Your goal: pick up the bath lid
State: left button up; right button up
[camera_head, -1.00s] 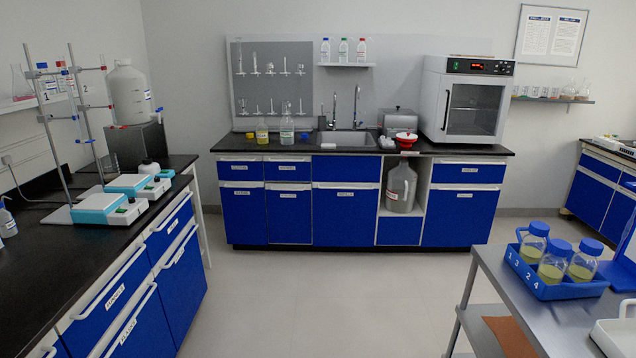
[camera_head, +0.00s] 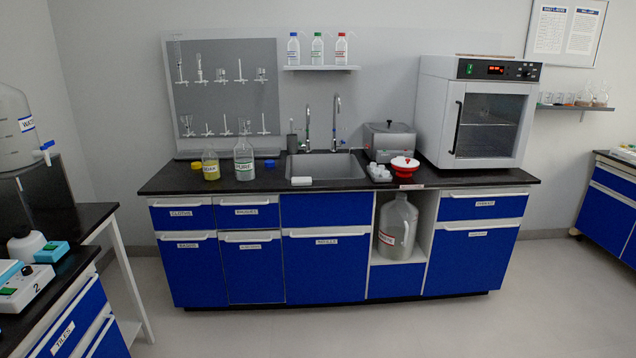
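Neither of my grippers is in view. A grey metal box that looks like a water bath (camera_head: 389,141) stands on the black counter, right of the sink and left of the oven. A red and white round item (camera_head: 404,164) and small white pieces (camera_head: 379,172) sit in front of the box.
The sink (camera_head: 325,166) with two taps is left of the box. The white oven (camera_head: 477,112) stands close on its right. Labelled bottles (camera_head: 244,159) stand on the left of the counter. The floor (camera_head: 400,330) before the blue cabinets is clear. Another bench (camera_head: 78,232) is at left.

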aim_at(388, 126)
jog(key=i+z, duration=0.1)
jog(key=i, duration=0.85)
jog(key=i+j, duration=0.15)
jog(key=i, duration=0.75)
jog(key=i+l+z, duration=0.15)
jog(key=i+z, duration=1)
jog(key=z, duration=0.15)
